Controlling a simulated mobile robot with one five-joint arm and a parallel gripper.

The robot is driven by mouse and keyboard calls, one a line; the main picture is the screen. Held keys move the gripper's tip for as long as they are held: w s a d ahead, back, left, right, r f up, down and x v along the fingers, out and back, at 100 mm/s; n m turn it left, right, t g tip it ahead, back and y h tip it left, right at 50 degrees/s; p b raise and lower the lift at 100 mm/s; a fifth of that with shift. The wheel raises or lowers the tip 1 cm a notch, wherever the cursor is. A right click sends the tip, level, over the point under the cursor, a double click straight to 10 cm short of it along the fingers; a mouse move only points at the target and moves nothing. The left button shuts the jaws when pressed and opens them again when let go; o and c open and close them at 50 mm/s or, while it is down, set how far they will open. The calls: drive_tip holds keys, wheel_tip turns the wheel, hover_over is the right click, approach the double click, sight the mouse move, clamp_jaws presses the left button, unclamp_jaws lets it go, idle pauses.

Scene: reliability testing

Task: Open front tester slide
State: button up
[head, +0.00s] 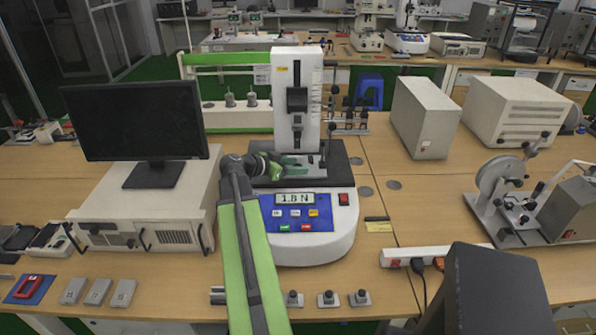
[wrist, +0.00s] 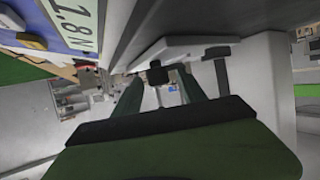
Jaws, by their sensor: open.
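The tester (head: 297,85) has a white column and a rounded white base with a blue panel and a display reading 1.8 N. My gripper (head: 300,166) is in front of the column, over the dark platform (head: 332,181). In the wrist view my gripper (wrist: 160,90) is open, with one dark green finger on each side. A small black knob (wrist: 157,73) sits between or just beyond the fingertips, at the end of a pale plate (wrist: 182,48), which appears to be part of the slide. I cannot tell whether the fingers touch the knob. My gripper hides part of the slide in the head view.
A black monitor (head: 135,118) stands on a white case (head: 150,212) at left. A white box (head: 424,115) and a power strip (head: 425,257) are at right. Small grey weights (head: 328,299) line the front edge. Some bare wooden table lies right of the tester.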

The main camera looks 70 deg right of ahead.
drive_tip(key=shift+s+d+f, duration=0.15)
drive_tip(key=shift+s+d, duration=0.05)
drive_tip(key=shift+d, duration=0.15)
clamp_jaws()
idle(1.2)
